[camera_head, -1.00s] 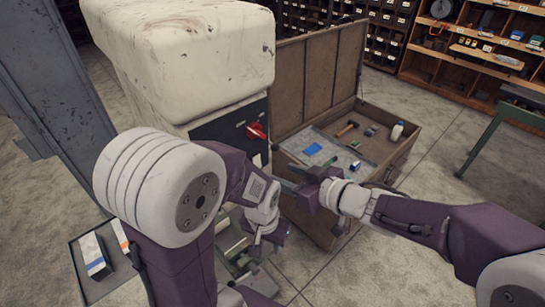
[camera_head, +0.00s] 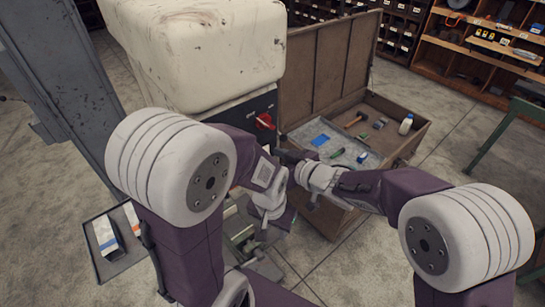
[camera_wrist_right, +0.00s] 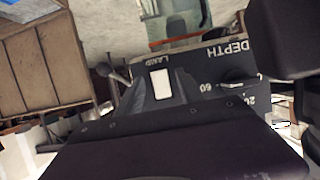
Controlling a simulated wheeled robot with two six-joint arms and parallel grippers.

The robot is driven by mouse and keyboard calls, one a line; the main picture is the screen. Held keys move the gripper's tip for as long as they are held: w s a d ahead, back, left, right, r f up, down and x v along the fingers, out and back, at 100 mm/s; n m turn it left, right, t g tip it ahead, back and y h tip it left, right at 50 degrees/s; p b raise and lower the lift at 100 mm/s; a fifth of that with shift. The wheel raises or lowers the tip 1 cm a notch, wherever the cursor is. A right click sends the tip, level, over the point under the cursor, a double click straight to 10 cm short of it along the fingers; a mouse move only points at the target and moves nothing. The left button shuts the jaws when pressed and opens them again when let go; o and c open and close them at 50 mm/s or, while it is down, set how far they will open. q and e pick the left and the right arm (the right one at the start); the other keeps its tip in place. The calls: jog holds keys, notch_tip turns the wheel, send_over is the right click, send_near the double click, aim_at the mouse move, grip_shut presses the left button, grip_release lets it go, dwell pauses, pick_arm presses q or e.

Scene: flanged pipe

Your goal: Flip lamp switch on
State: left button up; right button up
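The lamp switch (camera_wrist_right: 162,84) is a white rocker in a dark panel (camera_wrist_right: 218,68) lettered LAMP and DEPTH in the right wrist view. I cannot tell which way it is set. My right gripper (camera_head: 293,157) is close to the front of the white machine (camera_head: 200,55) in the head view; its dark parts show close below the switch in the right wrist view. My left gripper (camera_head: 285,216) hangs lower, below the right one, pointing down near the machine's base. Neither gripper's finger gap can be made out. The switch is hidden in the head view.
A red rotary knob (camera_head: 265,121) sits on the machine's dark front. An open wooden chest (camera_head: 400,150) stands to its right, with tools and a white bottle (camera_head: 406,124). A dark tray (camera_head: 116,266) holds boxes at lower left. A dial (camera_wrist_right: 238,85) is beside the switch.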

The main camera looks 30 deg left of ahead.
grip_shut()
jog(key=y+b, duration=0.1)
jog(key=b, duration=0.4)
jog(key=t+y+b, duration=0.1)
jog(key=b, duration=0.4)
jog(key=shift+f+y, duration=0.3)
jog(key=shift+f, duration=0.05)
jog(key=shift+o, duration=0.3)
grip_release()
jog(key=shift+o, duration=0.6)
jog(key=shift+a, duration=0.1)
